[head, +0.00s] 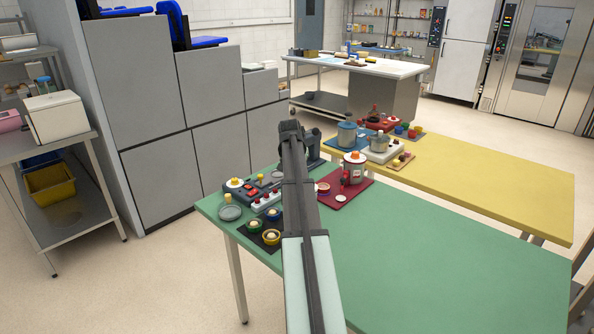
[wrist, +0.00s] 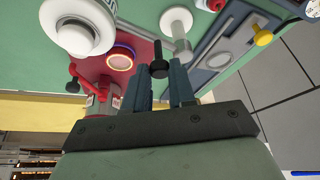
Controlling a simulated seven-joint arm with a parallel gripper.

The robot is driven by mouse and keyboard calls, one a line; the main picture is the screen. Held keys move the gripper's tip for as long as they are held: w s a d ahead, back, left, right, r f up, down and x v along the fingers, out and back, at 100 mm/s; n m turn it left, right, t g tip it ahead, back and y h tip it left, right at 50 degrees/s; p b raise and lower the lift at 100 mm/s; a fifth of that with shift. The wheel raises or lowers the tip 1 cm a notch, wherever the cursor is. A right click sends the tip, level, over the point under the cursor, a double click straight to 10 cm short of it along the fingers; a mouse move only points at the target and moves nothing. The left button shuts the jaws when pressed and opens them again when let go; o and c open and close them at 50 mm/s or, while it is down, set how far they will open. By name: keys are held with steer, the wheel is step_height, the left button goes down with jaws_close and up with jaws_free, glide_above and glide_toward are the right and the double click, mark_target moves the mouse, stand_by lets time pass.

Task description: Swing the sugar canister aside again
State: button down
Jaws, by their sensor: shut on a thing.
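My gripper (wrist: 162,76) has a dark bar with a black knob (wrist: 158,66) between its fingers and is shut on it. What this handle joins onto is hidden. In the head view my arm covers the fingertips. A white-and-red canister (head: 354,170) with an orange knob stands on the dark red mat (head: 331,200), right of my arm; it may be the sugar canister, but no label is readable. In the wrist view a white round-topped pot (wrist: 76,30) and a red fitting with a black knob (wrist: 74,87) lie left of my fingers.
A control panel (head: 262,202) with knobs and small coloured bowls (head: 271,237) are left of my arm on the green table (head: 440,260). Blue and white pots (head: 347,134) stand behind on the yellow table (head: 490,190). The green table's right part is clear.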

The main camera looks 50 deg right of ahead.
steer(key=c, duration=0.9)
jaws_free()
steer(key=shift+c, duration=0.2)
steer(key=v, duration=1.4)
steer(key=shift+f, duration=0.15)
